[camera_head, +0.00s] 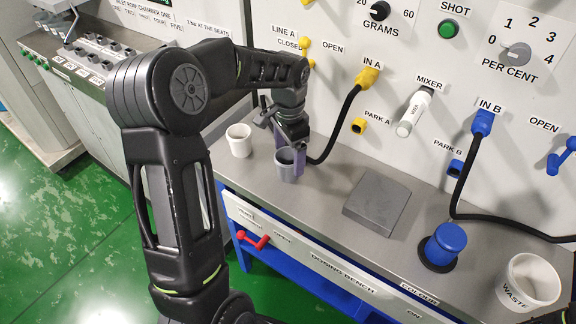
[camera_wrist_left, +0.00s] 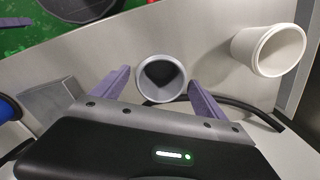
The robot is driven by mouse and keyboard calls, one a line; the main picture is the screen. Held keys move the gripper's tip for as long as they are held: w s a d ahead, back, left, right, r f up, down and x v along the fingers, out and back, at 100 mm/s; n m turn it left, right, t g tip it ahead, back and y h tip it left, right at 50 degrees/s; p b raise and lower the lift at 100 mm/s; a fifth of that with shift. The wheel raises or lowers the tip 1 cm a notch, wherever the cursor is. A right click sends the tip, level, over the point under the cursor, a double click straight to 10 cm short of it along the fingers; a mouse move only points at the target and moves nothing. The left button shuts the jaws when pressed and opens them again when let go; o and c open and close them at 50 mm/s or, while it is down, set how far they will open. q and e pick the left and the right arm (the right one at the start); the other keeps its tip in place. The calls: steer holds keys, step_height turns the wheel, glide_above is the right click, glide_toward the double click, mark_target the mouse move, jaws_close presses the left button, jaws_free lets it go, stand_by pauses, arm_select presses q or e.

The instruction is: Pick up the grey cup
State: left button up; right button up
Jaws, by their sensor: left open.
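The grey cup (camera_head: 286,166) stands upright on the metal bench top beside the white cup. In the left wrist view the grey cup (camera_wrist_left: 161,79) shows its open mouth between the two purple fingers. My left gripper (camera_head: 287,158) is at the cup, with one finger on each side of it; it also shows in the left wrist view (camera_wrist_left: 162,80). It is open, and whether either finger touches the cup I cannot tell. My right gripper cannot be made out.
A white cup (camera_head: 239,140) stands just left of the grey cup and also shows in the left wrist view (camera_wrist_left: 270,50). A black hose runs close behind the cup. A grey block (camera_head: 377,204), blue knob (camera_head: 444,245) and waste bin (camera_head: 528,283) stand to the right.

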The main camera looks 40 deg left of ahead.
arm_select(q)
step_height(320, 180, down, 5)
steer(key=shift+s+a+r+p, duration=0.1)
steer(key=shift+r+p, duration=0.05)
steer(key=shift+p, duration=0.2)
steer(key=shift+c, duration=0.3)
steer(key=c, duration=1.4)
